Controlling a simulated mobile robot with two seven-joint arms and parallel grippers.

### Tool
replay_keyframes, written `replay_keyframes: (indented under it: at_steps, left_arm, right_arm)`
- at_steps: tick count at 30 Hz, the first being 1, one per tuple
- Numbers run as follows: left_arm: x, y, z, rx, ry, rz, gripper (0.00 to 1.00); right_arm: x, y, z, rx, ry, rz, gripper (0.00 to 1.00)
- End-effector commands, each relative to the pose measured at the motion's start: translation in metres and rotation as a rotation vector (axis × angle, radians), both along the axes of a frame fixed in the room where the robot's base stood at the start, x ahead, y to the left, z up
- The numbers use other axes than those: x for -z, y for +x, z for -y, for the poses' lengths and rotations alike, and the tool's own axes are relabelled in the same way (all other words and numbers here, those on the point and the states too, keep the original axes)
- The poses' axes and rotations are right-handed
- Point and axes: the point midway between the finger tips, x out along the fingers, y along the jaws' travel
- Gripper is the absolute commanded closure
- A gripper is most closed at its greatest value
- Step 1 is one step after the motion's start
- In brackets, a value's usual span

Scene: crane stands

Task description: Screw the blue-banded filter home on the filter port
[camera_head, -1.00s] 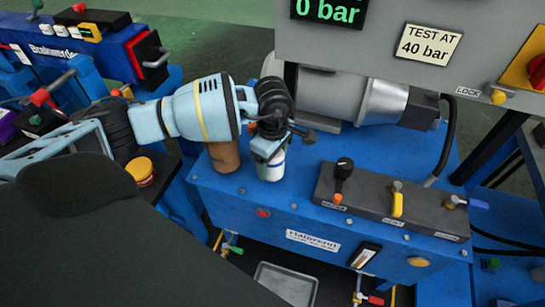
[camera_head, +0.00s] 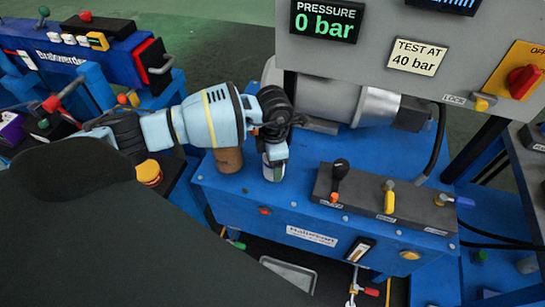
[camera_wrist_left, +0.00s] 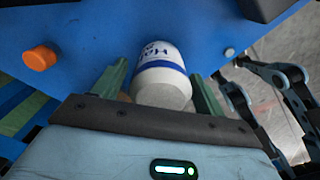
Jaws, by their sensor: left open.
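The white filter with a blue band and lettering (camera_wrist_left: 160,72) stands on the blue top of the machine. In the wrist view it lies between the two green fingers of my left gripper (camera_wrist_left: 160,88), with gaps at the sides, so the gripper is open around it. In the head view my left gripper (camera_head: 274,150) is over the filter, and only the filter's lower part (camera_head: 272,172) shows below it. The filter port is hidden, so I cannot tell how the filter sits on it.
A brown cylinder (camera_head: 229,160) stands close left of the filter. A black valve block (camera_head: 362,205) with levers lies to the right, and a motor (camera_head: 340,100) is behind. The grey panel (camera_head: 320,58) overhangs the back. A yellow-orange jar (camera_head: 149,173) stands at left.

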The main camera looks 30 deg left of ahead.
Motion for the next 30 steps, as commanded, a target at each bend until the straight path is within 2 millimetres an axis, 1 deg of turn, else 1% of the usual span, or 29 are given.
replay_keyframes:
  at_steps: [1, 3, 8, 10, 18, 21, 24, 30]
  left_arm:
    - [-0.002, 0.0, 0.0, -0.033, 0.0, 0.0, 0.28]
    - [-0.001, 0.0, 0.0, -0.062, 0.0, 0.0, 0.28]
    - [0.001, 0.0, 0.0, -0.075, 0.0, -0.001, 0.28]
    - [0.0, 0.0, 0.0, -0.104, 0.0, -0.001, 0.28]
    - [-0.004, 0.0, 0.0, -0.417, -0.002, 0.002, 0.28]
    - [-0.002, 0.0, 0.0, -0.492, -0.002, 0.0, 0.28]
    - [0.0, 0.0, 0.0, -0.52, 0.0, -0.001, 0.28]
    - [0.001, -0.001, 0.0, -0.519, 0.0, -0.003, 0.28]
  right_arm:
    - [-0.004, 0.002, 0.0, 0.0, 0.0, 0.005, 0.64]
    - [-0.005, 0.002, 0.0, 0.0, 0.0, 0.006, 0.64]
    - [-0.004, 0.002, 0.0, 0.0, 0.0, 0.006, 0.64]
    - [-0.007, 0.004, 0.0, 0.0, 0.0, 0.009, 0.64]
    - [-0.03, 0.017, 0.0, -0.001, -0.001, 0.042, 0.64]
    - [-0.034, 0.02, 0.0, 0.0, 0.0, 0.05, 0.64]
    - [-0.035, 0.021, 0.0, 0.0, 0.0, 0.052, 0.64]
    - [-0.034, 0.02, 0.0, 0.0, 0.0, 0.051, 0.64]
